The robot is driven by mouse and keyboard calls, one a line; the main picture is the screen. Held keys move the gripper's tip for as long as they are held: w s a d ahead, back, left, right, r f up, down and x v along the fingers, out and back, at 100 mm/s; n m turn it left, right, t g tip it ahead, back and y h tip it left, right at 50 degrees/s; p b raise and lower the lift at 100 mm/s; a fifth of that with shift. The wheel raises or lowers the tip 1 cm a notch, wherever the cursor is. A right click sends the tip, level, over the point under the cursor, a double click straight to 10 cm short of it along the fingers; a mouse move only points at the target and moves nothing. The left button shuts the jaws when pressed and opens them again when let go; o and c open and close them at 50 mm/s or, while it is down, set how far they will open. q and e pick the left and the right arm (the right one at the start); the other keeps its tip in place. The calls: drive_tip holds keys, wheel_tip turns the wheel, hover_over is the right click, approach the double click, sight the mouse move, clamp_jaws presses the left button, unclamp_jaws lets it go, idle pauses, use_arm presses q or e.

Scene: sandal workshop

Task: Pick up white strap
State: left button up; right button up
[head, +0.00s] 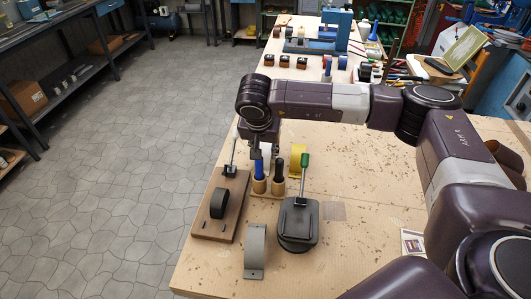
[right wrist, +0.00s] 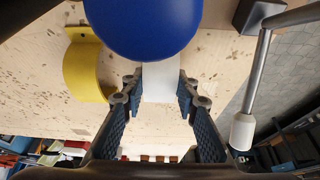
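The white strap (right wrist: 160,82) shows in the right wrist view as a pale band between the fingertips of my right gripper (right wrist: 160,88). The fingers stand apart on either side of it, and I cannot tell whether they touch it. A blue round handle hides part of the strap. In the head view, my right gripper (head: 257,152) points down at the far side of the tool holder, and a small piece of the white strap (head: 267,151) shows beside it. My left gripper is not in view.
A yellow strap (head: 298,158) stands close to the right. Blue-handled (head: 259,170) and black-handled (head: 279,170) tools stand in wooden cups close by.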

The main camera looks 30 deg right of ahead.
sight(265, 149)
drive_tip(key=shift+c, duration=0.6)
drive_tip(key=shift+r, duration=0.5)
wheel_tip(265, 149, up, 19)
drive_tip(key=b, duration=0.4)
